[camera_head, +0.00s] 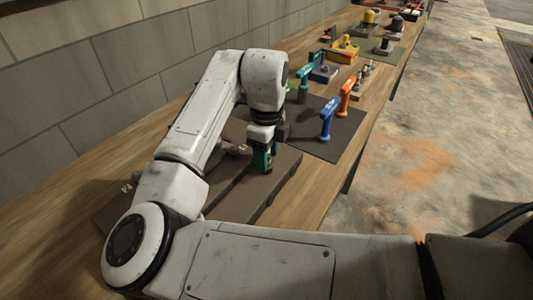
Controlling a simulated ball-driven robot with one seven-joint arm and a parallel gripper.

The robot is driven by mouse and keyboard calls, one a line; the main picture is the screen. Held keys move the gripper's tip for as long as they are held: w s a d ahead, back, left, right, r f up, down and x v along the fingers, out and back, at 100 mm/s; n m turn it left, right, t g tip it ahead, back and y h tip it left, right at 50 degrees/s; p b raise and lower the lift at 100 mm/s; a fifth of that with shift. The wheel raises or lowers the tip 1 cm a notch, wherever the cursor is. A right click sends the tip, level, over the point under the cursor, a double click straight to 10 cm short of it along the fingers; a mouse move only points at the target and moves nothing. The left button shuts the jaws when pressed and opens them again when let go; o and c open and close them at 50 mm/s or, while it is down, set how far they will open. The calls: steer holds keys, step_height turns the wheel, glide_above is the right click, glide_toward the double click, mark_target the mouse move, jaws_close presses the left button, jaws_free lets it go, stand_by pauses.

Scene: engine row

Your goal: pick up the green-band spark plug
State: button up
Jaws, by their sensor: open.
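My gripper (264,166) points down at the near brown tray (285,172), with green-teal parts at its fingers. It is low over the tray; I cannot tell whether it touches it. A small grey, rod-like part (234,149) shows just left of the gripper, partly hidden by my arm. I cannot make out a green band on it, so I cannot tell whether it is the green-band spark plug. My arm hides much of the tray's middle and left.
Beyond the tray, a dark mat (346,147) holds a blue-handled tool (327,118), an orange-handled one (347,94) and a green-handled one (304,82). Several parts stand farther along the bench (310,207). A block wall (70,70) borders the left; open floor (430,150) lies right.

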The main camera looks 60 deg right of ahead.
steer(key=shift+c, duration=0.4)
jaws_close()
steer(key=shift+r, duration=0.1)
